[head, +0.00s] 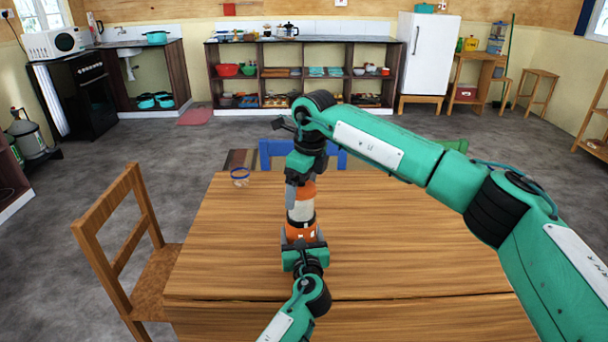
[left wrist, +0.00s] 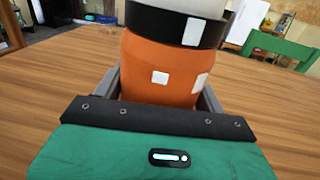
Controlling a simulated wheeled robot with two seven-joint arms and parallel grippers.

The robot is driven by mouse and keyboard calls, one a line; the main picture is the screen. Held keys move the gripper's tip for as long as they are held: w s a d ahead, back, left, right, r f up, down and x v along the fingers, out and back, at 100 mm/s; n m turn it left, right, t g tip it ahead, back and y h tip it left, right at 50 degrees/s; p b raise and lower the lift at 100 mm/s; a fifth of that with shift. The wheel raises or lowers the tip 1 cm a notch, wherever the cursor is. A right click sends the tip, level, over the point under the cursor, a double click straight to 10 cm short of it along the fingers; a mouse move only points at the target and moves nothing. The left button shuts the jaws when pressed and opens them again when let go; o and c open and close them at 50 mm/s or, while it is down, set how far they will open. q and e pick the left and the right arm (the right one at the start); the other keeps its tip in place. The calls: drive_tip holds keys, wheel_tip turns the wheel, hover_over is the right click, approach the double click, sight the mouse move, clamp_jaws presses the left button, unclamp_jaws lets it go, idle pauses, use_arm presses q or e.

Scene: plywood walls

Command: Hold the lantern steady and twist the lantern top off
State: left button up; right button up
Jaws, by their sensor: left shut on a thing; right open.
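The lantern (head: 301,211) stands upright on the wooden table, with an orange base, a black band, a pale middle and an orange top (head: 306,190). My left gripper (head: 301,243) is shut on the orange base from the near side. In the left wrist view the base (left wrist: 155,72) sits between the grey fingers. My right gripper (head: 298,193) is open at the lantern top, pointing down from above. One finger shows along the lantern's left side; the other is hidden, so I cannot tell whether they touch the top.
The table (head: 420,240) is mostly bare around the lantern. A clear cup with a blue rim (head: 240,176) stands near its far left corner.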

use_arm(q)
drive_tip(key=shift+f, duration=0.1)
use_arm(e)
drive_tip(key=shift+f, duration=0.15)
drive_tip(key=c, duration=1)
drive_tip(key=shift+m, duration=1.4)
drive_tip(key=shift+c, duration=0.2)
drive_tip(key=shift+m+t, duration=0.3)
drive_tip(key=shift+m, duration=0.2)
drive_tip(key=o, duration=1.1)
